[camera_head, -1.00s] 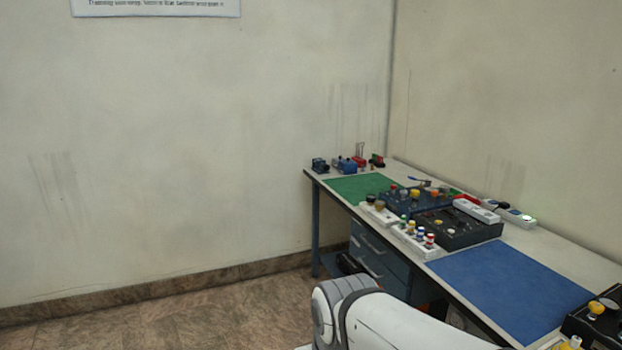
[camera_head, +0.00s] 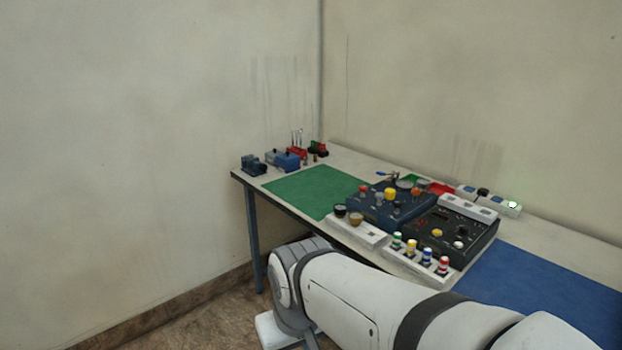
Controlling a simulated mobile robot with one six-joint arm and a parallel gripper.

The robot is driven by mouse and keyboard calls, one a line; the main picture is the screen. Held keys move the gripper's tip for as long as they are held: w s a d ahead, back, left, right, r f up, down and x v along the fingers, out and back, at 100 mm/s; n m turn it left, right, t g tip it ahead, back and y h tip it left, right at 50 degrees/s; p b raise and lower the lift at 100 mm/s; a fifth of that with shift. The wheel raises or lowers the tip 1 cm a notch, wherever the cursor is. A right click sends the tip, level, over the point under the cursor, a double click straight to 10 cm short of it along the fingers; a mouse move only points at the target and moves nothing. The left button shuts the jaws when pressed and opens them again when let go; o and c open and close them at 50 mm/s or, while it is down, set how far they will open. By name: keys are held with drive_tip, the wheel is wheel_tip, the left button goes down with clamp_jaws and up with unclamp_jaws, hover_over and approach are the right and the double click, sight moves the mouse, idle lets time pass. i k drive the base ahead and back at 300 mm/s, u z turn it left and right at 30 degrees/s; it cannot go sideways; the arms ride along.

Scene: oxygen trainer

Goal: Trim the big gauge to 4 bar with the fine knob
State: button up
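The bench (camera_head: 335,160) stands against the right wall. A blue panel (camera_head: 362,213) on it carries red, yellow and dark knobs. At its back edge are round shapes (camera_head: 404,184) that may be gauges, too small to read. A black panel (camera_head: 472,249) beside it has a yellow knob (camera_head: 436,233) and a pale knob (camera_head: 459,245). I cannot tell which knob is the fine one or which gauge is the big one. My white arm crosses the lower right of the view in front of the bench. My gripper is not in view.
A white box with two round knobs (camera_head: 371,236) and a white strip with coloured knobs (camera_head: 407,264) line the front edge. Blue and red blocks (camera_head: 289,161) stand at the far left. The green mat (camera_head: 305,190) and blue mat (camera_head: 560,292) are bare where visible.

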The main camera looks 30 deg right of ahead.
sight(379, 196)
drive_tip(key=z, duration=0.6)
drive_tip(key=i, duration=0.95)
drive_tip(key=z, duration=0.6)
drive_tip(key=k, duration=0.9)
drive_tip(key=z, duration=0.15)
drive_tip(key=i, duration=0.9)
drive_tip(key=u, duration=0.05)
